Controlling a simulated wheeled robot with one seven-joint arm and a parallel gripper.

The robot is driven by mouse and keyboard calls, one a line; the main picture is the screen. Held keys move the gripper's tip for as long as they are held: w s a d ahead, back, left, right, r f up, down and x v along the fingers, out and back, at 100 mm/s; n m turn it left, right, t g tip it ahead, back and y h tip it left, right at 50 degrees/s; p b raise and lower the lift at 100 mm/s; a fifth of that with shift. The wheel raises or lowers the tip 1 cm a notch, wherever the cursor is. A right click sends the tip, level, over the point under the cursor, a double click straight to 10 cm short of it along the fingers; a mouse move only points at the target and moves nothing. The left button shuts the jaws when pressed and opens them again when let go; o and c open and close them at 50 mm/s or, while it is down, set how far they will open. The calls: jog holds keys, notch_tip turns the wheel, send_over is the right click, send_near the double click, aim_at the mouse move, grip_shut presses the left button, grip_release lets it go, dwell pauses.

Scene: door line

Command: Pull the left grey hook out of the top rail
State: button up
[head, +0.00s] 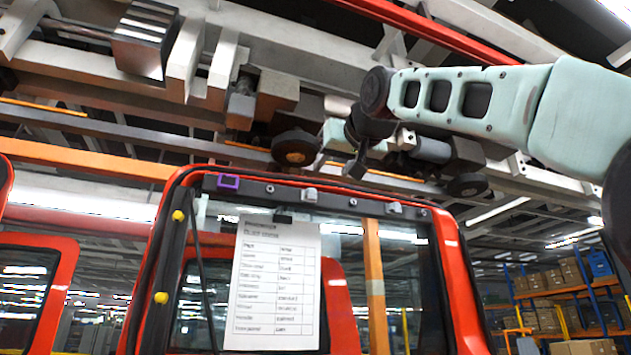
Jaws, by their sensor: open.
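The red door (449,258) stands upright with a dark top rail (332,199) along its upper edge. The left grey hook (309,195) sits in this rail near its middle. A second grey hook (394,207) sits further right in the rail. My gripper (357,167) is small and dark against the machinery. It hangs from my pale green arm above the rail, up and to the right of the left hook. It is open, apart from the hook, with nothing seen between its fingers.
A purple clip (228,182) sits at the rail's left end. Yellow plugs (178,215) are on the left door edge. A printed sheet (272,285) hangs below the rail. Overhead conveyor machinery (265,95) fills the space above the door. Shelves (560,290) stand far right.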

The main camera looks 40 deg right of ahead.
aim_at(313, 191)
jog(key=p+x, duration=0.5)
jog(key=x, duration=0.6)
jog(key=shift+w+d, duration=0.15)
jog(key=shift+w, duration=0.2)
jog(key=shift+w+d+p, duration=0.15)
jog(key=shift+w+p, duration=0.25)
jog(key=shift+w, duration=0.2)
grip_shut()
jog(key=c, duration=0.8)
grip_release()
grip_shut()
jog(key=shift+s, duration=0.1)
jog(key=shift+s, duration=0.15)
